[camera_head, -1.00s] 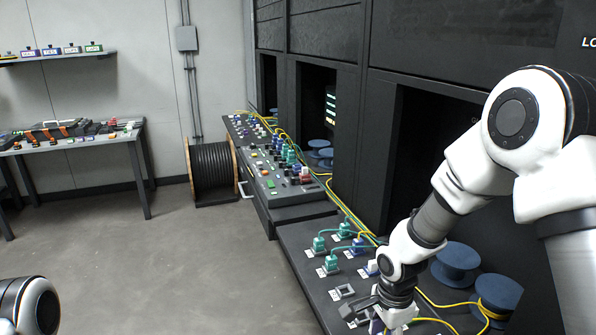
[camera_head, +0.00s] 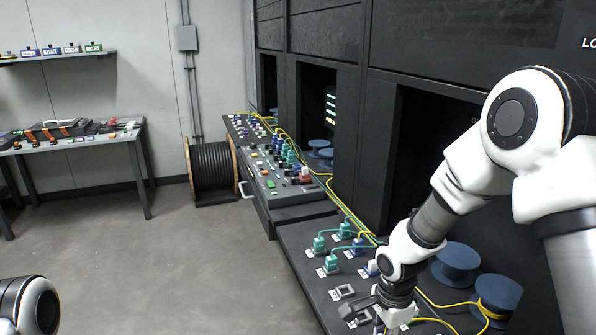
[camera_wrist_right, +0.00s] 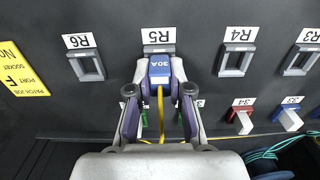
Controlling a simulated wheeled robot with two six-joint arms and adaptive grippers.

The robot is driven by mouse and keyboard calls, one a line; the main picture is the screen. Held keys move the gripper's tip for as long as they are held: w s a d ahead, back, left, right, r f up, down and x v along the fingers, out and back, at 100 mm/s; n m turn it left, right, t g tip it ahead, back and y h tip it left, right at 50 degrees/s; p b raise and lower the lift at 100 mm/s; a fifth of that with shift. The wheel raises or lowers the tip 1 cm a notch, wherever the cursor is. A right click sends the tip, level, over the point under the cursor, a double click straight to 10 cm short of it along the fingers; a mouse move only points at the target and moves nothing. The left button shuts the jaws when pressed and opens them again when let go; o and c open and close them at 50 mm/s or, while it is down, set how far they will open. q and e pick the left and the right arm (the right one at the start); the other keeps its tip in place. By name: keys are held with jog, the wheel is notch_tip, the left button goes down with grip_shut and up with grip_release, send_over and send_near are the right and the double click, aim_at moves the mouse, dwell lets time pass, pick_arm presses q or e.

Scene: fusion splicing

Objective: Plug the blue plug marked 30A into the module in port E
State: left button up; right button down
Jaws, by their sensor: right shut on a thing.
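The blue plug marked 30A (camera_wrist_right: 160,68) is between the fingers of my right gripper (camera_wrist_right: 160,88), with a yellow cable trailing back from it. The gripper is shut on the plug. In the right wrist view the plug's front end is at the lower edge of the grey socket marked R5 (camera_wrist_right: 158,40); I cannot tell how far it is seated. In the head view my right gripper (camera_head: 378,312) is low over the near bench, and its plug is mostly hidden. A yellow sign (camera_wrist_right: 22,68) reads port F; I see no port E label. My left gripper is out of view.
Empty sockets R6 (camera_wrist_right: 87,65), R4 (camera_wrist_right: 236,60) and R3 (camera_wrist_right: 301,60) flank R5. A red plug (camera_wrist_right: 242,118) and a blue-white plug (camera_wrist_right: 289,116) sit nearby. Teal plugs (camera_head: 319,243) and yellow cables (camera_head: 440,303) lie along the bench, beside blue spools (camera_head: 458,262).

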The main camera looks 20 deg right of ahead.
aim_at(385, 335)
jog(key=shift+r+p, duration=2.45)
jog(key=shift+r, duration=0.55)
